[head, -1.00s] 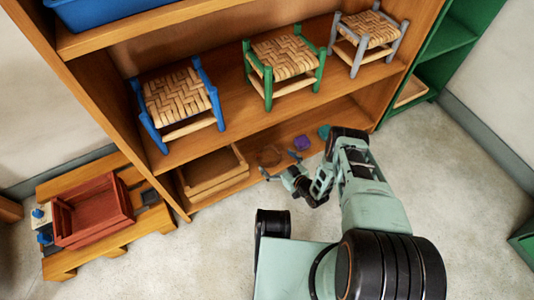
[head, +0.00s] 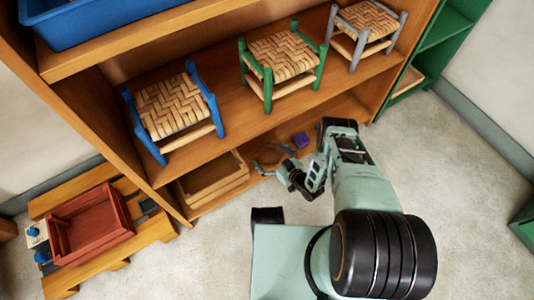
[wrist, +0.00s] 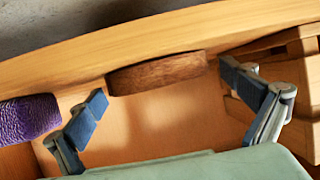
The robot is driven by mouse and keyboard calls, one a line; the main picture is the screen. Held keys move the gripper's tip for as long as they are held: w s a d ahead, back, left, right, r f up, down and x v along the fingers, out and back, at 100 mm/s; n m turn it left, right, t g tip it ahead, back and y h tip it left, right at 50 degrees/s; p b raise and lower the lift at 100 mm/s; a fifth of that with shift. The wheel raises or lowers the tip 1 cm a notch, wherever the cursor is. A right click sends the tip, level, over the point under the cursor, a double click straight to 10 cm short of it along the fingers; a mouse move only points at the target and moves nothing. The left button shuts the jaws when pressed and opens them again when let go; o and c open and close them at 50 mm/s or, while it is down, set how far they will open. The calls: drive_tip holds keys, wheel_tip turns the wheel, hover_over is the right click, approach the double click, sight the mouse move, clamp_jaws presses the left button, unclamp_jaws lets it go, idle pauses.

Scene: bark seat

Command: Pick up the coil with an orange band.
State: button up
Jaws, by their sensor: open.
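A brown coil (head: 268,155) lies on the bottom shelf near its front edge. In the wrist view the brown, bark-like coil (wrist: 157,73) shows as a low curved shape. I cannot make out an orange band on it. My gripper (head: 276,162) is low at the shelf front, right by the coil. In the wrist view my gripper (wrist: 163,84) is open, with one blue-padded finger towards each end of the coil. Nothing is held. I cannot tell whether a finger touches the coil.
A purple coil-like thing (head: 301,140) lies right of the brown coil; the wrist view shows it at left (wrist: 27,118). A wooden crate (head: 213,180) stands left on the same shelf. The shelf board above holds several woven stools. A red crate (head: 90,228) rests on a pallet.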

drive_tip(key=shift+c, duration=0.6)
drive_tip(key=c, duration=1.2)
drive_tip(key=shift+o, duration=0.2)
drive_tip(key=shift+r, duration=0.15)
